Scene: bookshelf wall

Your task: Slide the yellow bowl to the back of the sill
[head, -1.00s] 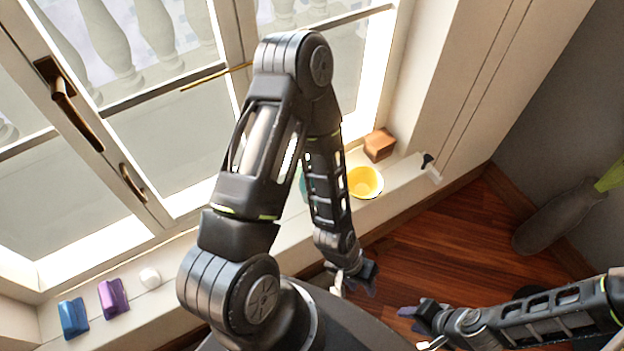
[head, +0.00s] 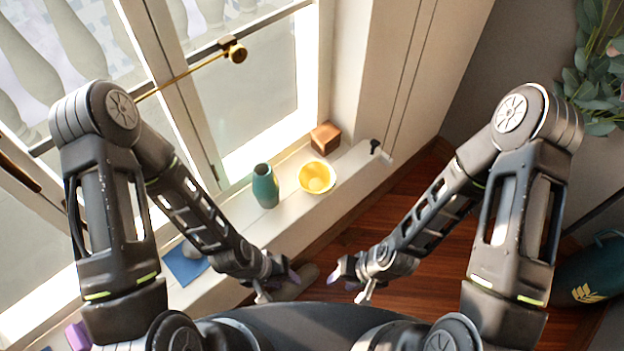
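The yellow bowl (head: 317,177) stands upright on the white sill (head: 240,213), near the sill's front edge and towards its right end. It looks empty. My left gripper (head: 281,284) is low in front of the sill, below and left of the bowl and apart from it. My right gripper (head: 347,283) is low over the floor side, below and right of the bowl, also apart from it. Both grippers are small and seen from above, so their finger gaps are unclear. Neither visibly holds anything.
A teal vase (head: 265,187) stands just left of the bowl. A brown wooden block (head: 325,138) sits behind it, near the window. A blue item (head: 183,264) lies further left, partly behind my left arm. A window crank (head: 381,151) sticks out right of the bowl.

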